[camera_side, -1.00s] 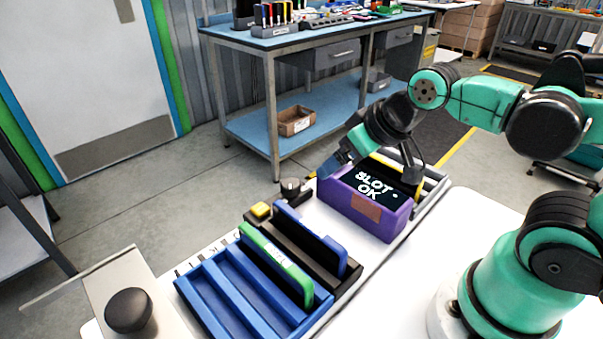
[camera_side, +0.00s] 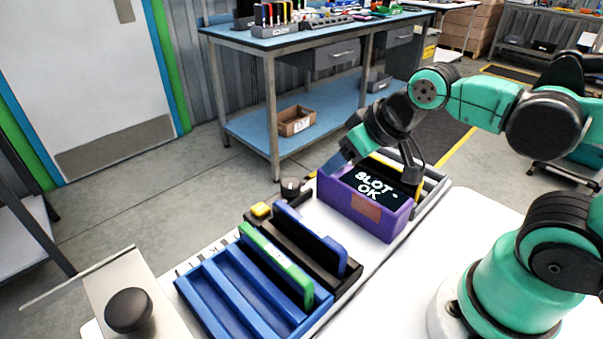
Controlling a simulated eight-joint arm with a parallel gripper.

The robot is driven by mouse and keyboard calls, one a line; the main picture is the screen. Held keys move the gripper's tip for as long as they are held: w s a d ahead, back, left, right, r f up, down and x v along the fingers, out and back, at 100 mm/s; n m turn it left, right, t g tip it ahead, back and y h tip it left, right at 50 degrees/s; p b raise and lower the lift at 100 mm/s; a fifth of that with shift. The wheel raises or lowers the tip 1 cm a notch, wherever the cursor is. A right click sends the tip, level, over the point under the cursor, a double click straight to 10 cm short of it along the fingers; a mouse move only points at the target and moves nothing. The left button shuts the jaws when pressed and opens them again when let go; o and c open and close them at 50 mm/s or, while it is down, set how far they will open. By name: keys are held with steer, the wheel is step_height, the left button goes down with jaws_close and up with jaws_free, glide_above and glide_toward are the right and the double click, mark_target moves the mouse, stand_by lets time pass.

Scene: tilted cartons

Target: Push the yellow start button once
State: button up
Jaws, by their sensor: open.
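The purple box has a dark screen reading "SLOT OK".
A blue slotted tray (camera_side: 215,299) holds a green panel (camera_side: 275,262). A black holder (camera_side: 340,283) beside it carries a blue panel (camera_side: 312,238). These stand in front of the button. A black round knob on a plate (camera_side: 129,310) is at the front left.

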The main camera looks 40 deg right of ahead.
jaws_close()
stand_by(1.4)
